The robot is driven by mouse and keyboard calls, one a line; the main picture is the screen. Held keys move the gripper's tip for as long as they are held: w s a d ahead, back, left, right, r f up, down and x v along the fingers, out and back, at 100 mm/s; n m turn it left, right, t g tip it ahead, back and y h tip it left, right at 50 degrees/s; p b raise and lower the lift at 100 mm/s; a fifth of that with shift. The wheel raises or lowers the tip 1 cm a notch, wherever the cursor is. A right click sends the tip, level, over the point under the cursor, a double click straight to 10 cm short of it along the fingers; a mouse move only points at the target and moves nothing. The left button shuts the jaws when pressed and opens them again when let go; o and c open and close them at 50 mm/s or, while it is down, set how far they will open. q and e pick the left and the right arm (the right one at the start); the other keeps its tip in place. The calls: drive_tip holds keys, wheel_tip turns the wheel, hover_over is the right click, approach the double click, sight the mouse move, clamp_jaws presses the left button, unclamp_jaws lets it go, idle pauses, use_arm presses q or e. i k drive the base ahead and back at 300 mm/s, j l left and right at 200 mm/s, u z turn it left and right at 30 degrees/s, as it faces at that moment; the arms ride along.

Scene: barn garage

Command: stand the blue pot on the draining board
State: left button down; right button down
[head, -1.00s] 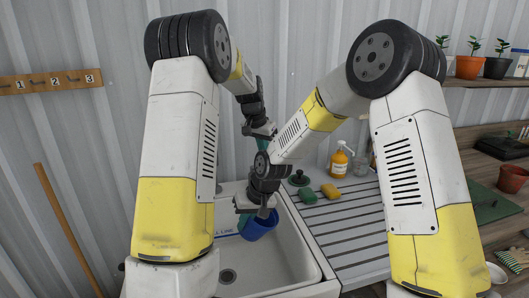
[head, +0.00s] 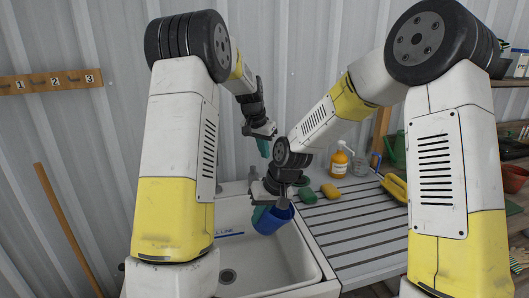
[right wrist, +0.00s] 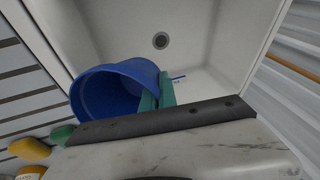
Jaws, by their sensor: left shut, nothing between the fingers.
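The blue pot (head: 273,221) hangs tilted over the white sink basin, near its right wall; it also shows in the right wrist view (right wrist: 105,92) with its mouth visible. My right gripper (head: 260,213) is shut on the pot's rim, its green fingers (right wrist: 157,93) at the wall. The grey ribbed draining board (head: 345,222) lies just right of the basin. My left gripper (head: 263,148) is shut and empty, raised behind the sink near the wall.
The sink (head: 290,272) has a drain in its floor. The board's middle and front are clear. A green watering can (head: 395,150) stands further right.

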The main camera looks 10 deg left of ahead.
sight(385, 226)
drive_tip(key=k, duration=1)
